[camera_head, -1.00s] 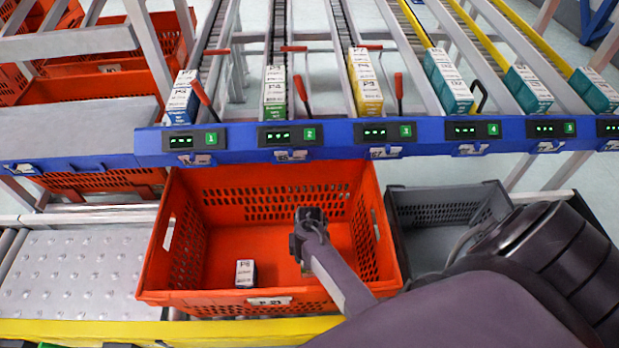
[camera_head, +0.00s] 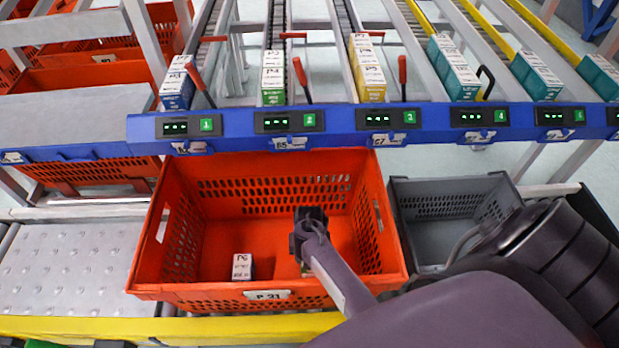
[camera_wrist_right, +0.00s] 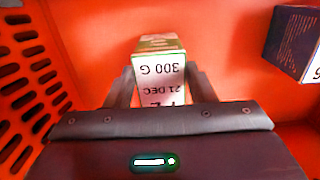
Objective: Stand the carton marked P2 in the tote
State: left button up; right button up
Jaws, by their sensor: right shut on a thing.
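The orange tote (camera_head: 170,290) stands open in front of me. My right gripper (camera_head: 308,250) reaches down inside it, right of its middle. In the right wrist view, the gripper (camera_wrist_right: 160,88) is shut on a carton (camera_wrist_right: 160,72) with a white label face and a green-and-white side. The label reads "300 G" and "21 DEC", upside down; its lower part, where a mark may be, is hidden by the gripper. The head view mostly hides this carton. I cannot tell whether it touches the tote floor. My left gripper is not in view.
Another carton (camera_head: 242,266), white-topped, dark-sided and seemingly marked P6, stands in the tote left of my gripper; it also shows in the right wrist view (camera_wrist_right: 291,40). A grey tote (camera_head: 428,262) stands at right. Several cartons wait on lanes behind the blue rail (camera_head: 340,119).

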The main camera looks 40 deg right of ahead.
jog(key=shift+f, duration=0.25)
jog(key=o, duration=1.1)
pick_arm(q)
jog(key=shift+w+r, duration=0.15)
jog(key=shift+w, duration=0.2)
pick_arm(e)
jog(key=shift+r, duration=0.25)
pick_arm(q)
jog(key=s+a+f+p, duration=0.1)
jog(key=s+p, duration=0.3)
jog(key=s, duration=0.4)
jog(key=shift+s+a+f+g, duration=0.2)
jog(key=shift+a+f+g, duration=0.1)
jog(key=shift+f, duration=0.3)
pick_arm(e)
jog(key=r, duration=1.2)
jog(key=shift+w+d, duration=0.15)
jog(key=shift+w, duration=0.05)
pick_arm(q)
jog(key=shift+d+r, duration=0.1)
pick_arm(e)
jog(key=shift+r, duration=0.1)
